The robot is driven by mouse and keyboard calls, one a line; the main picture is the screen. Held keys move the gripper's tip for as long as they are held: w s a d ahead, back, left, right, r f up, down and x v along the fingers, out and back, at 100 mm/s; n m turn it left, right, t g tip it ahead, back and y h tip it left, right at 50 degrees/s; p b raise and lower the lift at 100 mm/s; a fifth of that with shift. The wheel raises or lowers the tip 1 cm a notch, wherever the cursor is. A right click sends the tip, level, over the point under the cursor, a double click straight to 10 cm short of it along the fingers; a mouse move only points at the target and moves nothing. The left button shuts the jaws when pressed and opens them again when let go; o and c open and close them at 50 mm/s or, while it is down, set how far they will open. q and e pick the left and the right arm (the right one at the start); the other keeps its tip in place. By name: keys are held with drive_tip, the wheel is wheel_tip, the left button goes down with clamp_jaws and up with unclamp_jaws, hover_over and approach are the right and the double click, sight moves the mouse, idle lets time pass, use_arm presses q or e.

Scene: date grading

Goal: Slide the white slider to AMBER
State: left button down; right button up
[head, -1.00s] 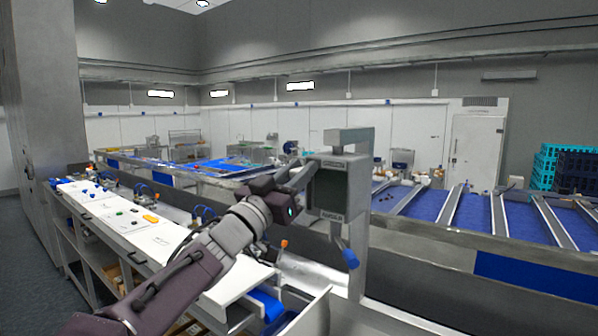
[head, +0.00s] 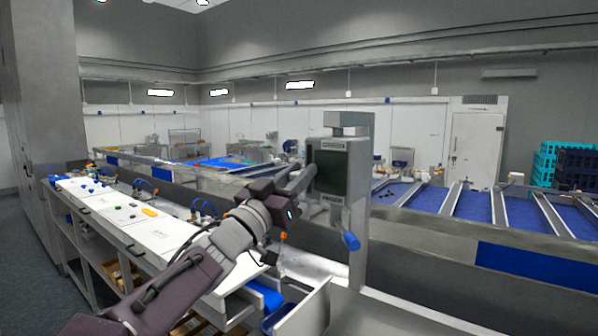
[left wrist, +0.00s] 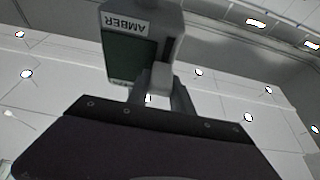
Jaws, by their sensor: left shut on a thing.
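A grey upright box (head: 359,175) with a dark green screen carries a label (head: 332,198) at its lower end; in the left wrist view this label (left wrist: 126,25) reads AMBER. A second label (head: 331,145) is at the box's upper end, too small to read. My left gripper (head: 305,180) is at the box's left side, about mid-height, above the AMBER end. It is shut on a small pale piece (left wrist: 149,98), which I take for the white slider; the fingers mostly hide it. A dark slot (left wrist: 168,47) runs from the fingers toward the AMBER end. My right gripper is out of view.
A blue-ended part (head: 350,241) hangs below the box. A white bench (head: 165,234) with small pieces is at the left. A metal rail (head: 430,235) and blue conveyor lanes (head: 470,205) lie behind and right. Teal crates (head: 545,165) stand far right.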

use_arm(q)
wheel_tip(320, 180, down, 3)
drive_tip(key=shift+w+f+b, duration=0.1)
drive_tip(key=shift+b, duration=0.35)
drive_tip(key=c, duration=1.1)
unclamp_jaws()
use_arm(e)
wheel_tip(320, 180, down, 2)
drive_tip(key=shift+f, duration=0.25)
use_arm(q)
drive_tip(key=b+v, duration=0.4)
drive_tip(key=v, duration=0.5)
drive_tip(key=shift+s+a, duration=0.1)
drive_tip(key=shift+s, duration=0.15)
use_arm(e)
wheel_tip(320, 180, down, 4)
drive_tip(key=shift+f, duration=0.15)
use_arm(q)
drive_tip(key=shift+w, duration=0.1)
